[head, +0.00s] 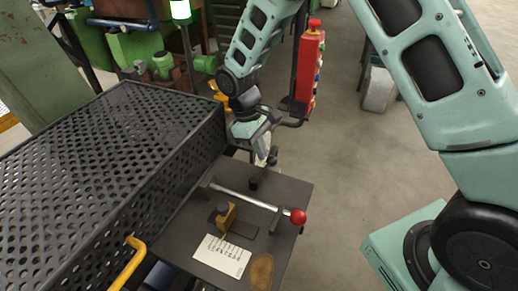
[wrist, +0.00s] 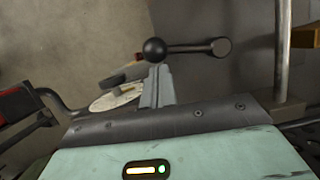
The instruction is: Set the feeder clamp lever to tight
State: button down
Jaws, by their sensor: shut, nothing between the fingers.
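A small black lever with a ball knob (wrist: 154,50) and a round pivot (wrist: 220,47) shows in the wrist view. In the head view its pivot (head: 255,183) is at the far edge of the dark plate. A longer steel lever with a red ball (head: 298,217) lies across the plate. No readable marking shows which lever is the feeder clamp or which way is tight. My gripper (head: 265,153) is shut and empty, pointing down at the plate's far edge. Its fingertips (wrist: 155,75) appear just by the black knob; contact cannot be told.
The dark plate (head: 180,240) carries a yellow block (head: 226,215) and a white printed card (head: 222,255). A perforated black guard (head: 105,150) stands close on the left. A red control box (head: 309,70) on a post stands behind.

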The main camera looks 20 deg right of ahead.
jog(key=d+m, duration=0.1)
jog(key=s+m, duration=0.1)
jog(key=m, duration=0.1)
jog(key=shift+s+d+y, duration=0.3)
jog(key=shift+d+y, duration=0.1)
jog(key=s+m, duration=0.1)
jog(key=s+d+m, duration=0.1)
jog(key=m, duration=0.1)
jog(key=s+m+y+b, duration=0.1)
jog(key=shift+d+m+g, duration=0.25)
jog(key=shift+m+g, duration=0.15)
jog(key=s+m, duration=0.1)
jog(key=s+m+y, duration=0.1)
jog(key=m, duration=0.1)
jog(key=shift+s+d+m, duration=0.15)
jog(key=shift+m, duration=0.15)
jog(key=shift+s+a+m+t+y, duration=0.15)
jog(key=shift+s+m+y, duration=0.2)
jog(key=shift+s+m, duration=0.5)
jog(key=shift+s+a+m+t+y, duration=0.15)
jog(key=shift+s+m+y, duration=0.3)
jog(key=shift+m, duration=0.7)
jog(key=shift+s, duration=0.15)
jog(key=shift+r, duration=0.1)
jog(key=p+v, duration=0.8)
jog(key=v, duration=0.2)
jog(key=shift+p, duration=0.35)
jog(key=shift+a, duration=0.1)
